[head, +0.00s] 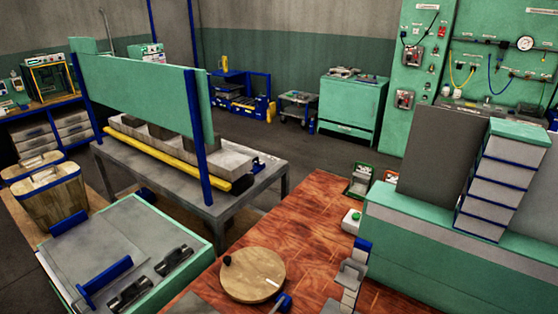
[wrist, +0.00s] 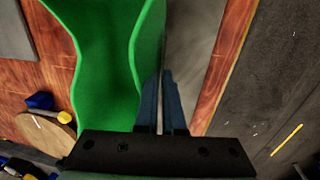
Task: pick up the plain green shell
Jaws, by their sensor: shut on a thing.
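The plain green shell (wrist: 100,60) is large in the wrist view, a curved bright green piece with a wavy edge, running from the top down to my gripper. My gripper (wrist: 160,76) has its two dark blue fingers close together at the shell's right edge, shut on the shell. The exact contact is partly hidden by the fingers. The shell's upper end runs out of the picture. I cannot make out the shell or my gripper in the head view.
A reddish wooden table (head: 310,215) carries a round wooden disc (head: 253,275) with a blue knob (head: 283,301) beside it. A small white box with a green button (head: 352,217) stands near a green cabinet (head: 450,240). Grey floor (wrist: 275,80) lies beyond the table edge in the wrist view.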

